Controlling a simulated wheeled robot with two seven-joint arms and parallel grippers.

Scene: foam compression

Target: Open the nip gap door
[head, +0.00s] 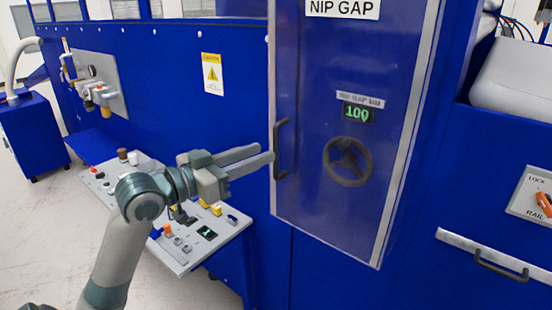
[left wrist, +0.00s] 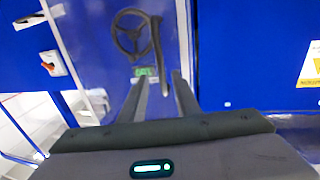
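The nip gap door (head: 310,190) is a tall, see-through blue panel with a pale frame, under a "NIP GAP" label. It looks shut. Its dark vertical handle (head: 279,150) is near the left edge. My left gripper (head: 267,158) points at the handle from the left, fingertips very close to it. In the left wrist view the fingers (left wrist: 158,77) are open, and the handle (left wrist: 157,50) shows between and beyond them. Contact cannot be told. A dark handwheel (head: 348,161) and a green "100" display (head: 357,113) show in the door area. My right gripper is not in view.
A sloped control panel (head: 180,262) with buttons lies under my left arm. A caution sign (head: 212,73) is on the blue wall to the left. A drawer-like handle (head: 502,268) and a lock switch (head: 543,203) are at the right. Open floor lies at the left.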

